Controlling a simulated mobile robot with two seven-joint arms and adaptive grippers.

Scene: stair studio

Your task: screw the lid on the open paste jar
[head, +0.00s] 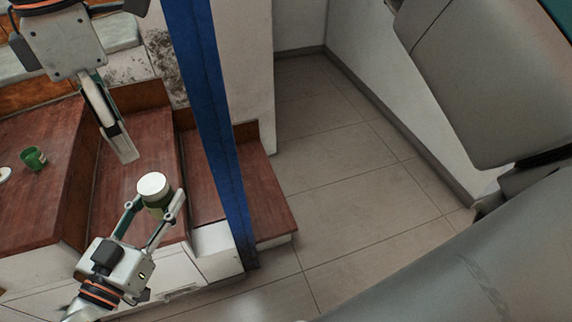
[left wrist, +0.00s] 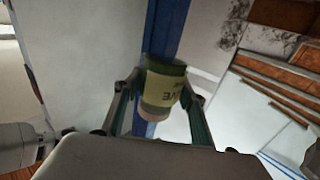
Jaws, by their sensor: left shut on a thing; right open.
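A green jar with a yellowish label (left wrist: 163,90) is between the fingers of my left gripper (head: 156,206). In the head view the jar stands roughly upright with a round white top (head: 153,186) that looks like a lid; I cannot tell if it is screwed down. In the left wrist view a pale rim shows at the jar's lower end, and the label's letters are partly readable. My left gripper is shut on the jar's sides. My right gripper (head: 124,150) is open and empty, above and left of the jar, apart from it, fingers pointing down and seen nearly edge-on.
A small green cup (head: 33,158) and a white round thing (head: 3,174), cut off by the picture's edge, are on the brown wooden step (head: 40,205) at left. A blue post (head: 215,130) rises close to the right of the jar. The tiled floor (head: 345,165) is clear.

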